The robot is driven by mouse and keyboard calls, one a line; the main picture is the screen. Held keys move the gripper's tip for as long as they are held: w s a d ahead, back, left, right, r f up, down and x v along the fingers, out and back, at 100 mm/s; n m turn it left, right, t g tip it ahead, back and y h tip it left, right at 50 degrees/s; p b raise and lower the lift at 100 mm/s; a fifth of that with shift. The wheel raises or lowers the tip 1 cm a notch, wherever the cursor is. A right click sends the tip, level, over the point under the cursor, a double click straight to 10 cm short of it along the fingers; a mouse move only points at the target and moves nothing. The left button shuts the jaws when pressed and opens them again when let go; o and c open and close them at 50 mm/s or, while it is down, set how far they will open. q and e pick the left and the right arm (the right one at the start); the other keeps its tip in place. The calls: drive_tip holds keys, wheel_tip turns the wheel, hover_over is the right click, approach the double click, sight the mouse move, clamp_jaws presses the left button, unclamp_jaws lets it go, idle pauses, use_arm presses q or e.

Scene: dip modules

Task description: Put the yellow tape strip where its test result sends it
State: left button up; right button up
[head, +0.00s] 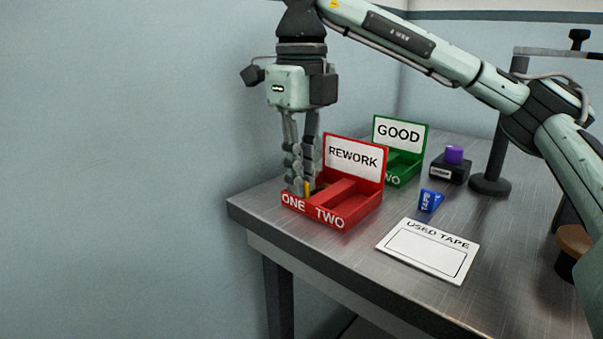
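The red REWORK bin (345,211) stands at the table's left corner, with compartments marked ONE and TWO. My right gripper (301,188) points straight down into compartment ONE, its fingertips low behind the front wall. A narrow yellow piece, seemingly the yellow tape strip (307,188), shows upright at the fingertips; its lower part is hidden. I cannot tell whether the fingers grip it or only stand beside it. The green GOOD bin (404,166) stands behind, partly hidden by the red one. My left gripper is not in view.
A blue TAPE piece (430,200) lies right of the bins. A white USED TAPE card (462,265) lies in front. A black block with a purple top (453,155) and a dark stand (491,184) are at the back. My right arm spans above.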

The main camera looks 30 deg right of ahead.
drive_tip(key=shift+o, duration=0.8)
